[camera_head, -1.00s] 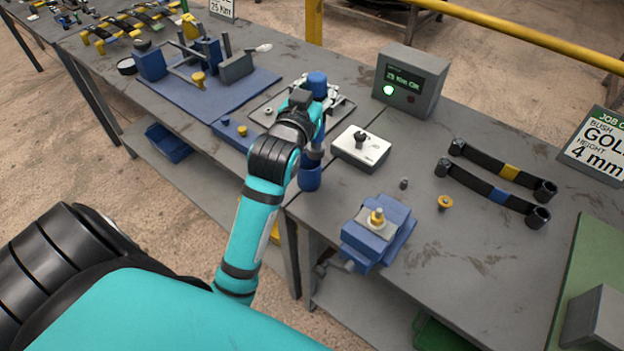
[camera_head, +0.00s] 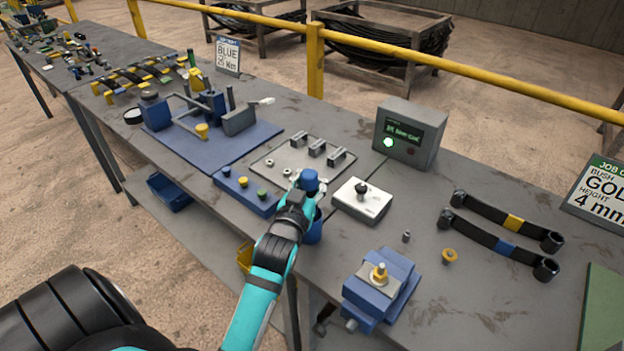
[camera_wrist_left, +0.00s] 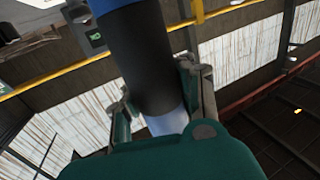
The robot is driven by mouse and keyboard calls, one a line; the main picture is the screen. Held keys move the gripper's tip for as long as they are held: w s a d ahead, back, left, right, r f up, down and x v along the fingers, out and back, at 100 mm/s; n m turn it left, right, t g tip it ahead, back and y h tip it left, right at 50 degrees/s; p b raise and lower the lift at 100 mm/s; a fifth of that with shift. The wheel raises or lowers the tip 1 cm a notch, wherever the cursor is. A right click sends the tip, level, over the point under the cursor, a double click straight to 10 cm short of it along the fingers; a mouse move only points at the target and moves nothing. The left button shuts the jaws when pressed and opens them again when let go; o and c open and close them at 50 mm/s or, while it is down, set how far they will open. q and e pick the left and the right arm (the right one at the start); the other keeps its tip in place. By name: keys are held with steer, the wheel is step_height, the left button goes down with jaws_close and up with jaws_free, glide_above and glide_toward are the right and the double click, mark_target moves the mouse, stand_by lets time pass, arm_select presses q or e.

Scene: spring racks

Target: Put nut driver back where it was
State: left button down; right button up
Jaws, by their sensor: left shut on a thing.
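The nut driver shows in the head view as a blue rounded top (camera_head: 309,180) above my left gripper (camera_head: 303,195). In the left wrist view it is a thick dark cylinder (camera_wrist_left: 145,60) with a blue end at the top and a paler blue part below. The fingers of my left gripper (camera_wrist_left: 160,95) stand on both sides of it and are shut on it. A blue cup-like piece (camera_head: 315,233) shows just below the gripper at the bench's front edge; my arm partly hides it. I cannot tell whether the driver's lower end is inside it. My right gripper is out of view.
A blue vise (camera_head: 380,285) stands at the front, right of the gripper. A grey display box (camera_head: 410,133) stands behind.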

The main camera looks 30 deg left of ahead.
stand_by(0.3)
arm_select(q)
steer(key=c, duration=1.1)
jaws_free()
steer(key=shift+f, duration=0.1)
